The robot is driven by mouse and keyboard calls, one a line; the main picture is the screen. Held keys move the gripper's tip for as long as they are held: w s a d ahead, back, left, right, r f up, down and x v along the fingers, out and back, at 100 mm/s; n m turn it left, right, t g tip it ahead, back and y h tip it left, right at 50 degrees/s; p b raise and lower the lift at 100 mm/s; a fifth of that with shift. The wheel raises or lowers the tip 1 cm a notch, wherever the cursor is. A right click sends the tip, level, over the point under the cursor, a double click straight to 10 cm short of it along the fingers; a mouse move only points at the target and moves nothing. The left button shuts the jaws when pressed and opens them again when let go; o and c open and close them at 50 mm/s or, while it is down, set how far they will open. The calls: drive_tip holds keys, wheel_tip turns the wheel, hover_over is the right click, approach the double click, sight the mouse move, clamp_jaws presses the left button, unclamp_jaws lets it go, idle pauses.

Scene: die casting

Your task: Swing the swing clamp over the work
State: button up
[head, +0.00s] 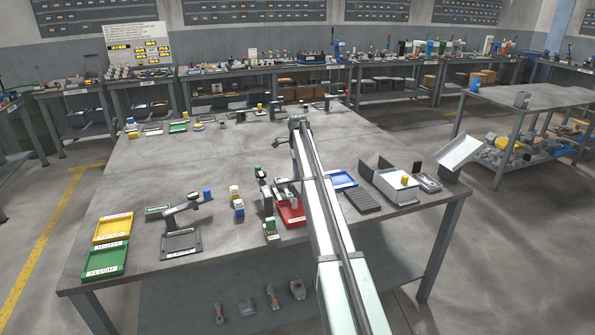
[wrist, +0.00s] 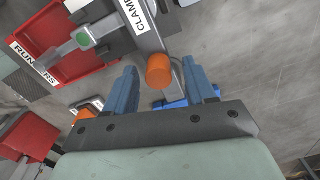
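The swing clamp (wrist: 152,38) shows at the top of the wrist view as a grey body with a white CLAMP label. An orange knob (wrist: 159,70) stands in front of it. A grey bar with a green round tip (wrist: 83,38) reaches left across the red tray. My gripper (wrist: 160,82) has two blue fingers, spread apart, one on each side of the orange knob. Gaps show between the knob and both fingers. In the head view my arm covers much of this area, and I cannot clearly make out the clamp or the fingertips.
The red RUNNERS tray (wrist: 72,62) is beside the clamp; it also shows in the head view (head: 293,221). Small fixtures, a dark-framed tray (head: 181,257) and a yellow tray (head: 113,228) are left of my arm. The table (head: 150,178) has bare room at the far left.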

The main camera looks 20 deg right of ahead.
wheel_tip(320, 180, up, 14)
idle(0.8)
drive_tip(key=shift+d+f, duration=0.1)
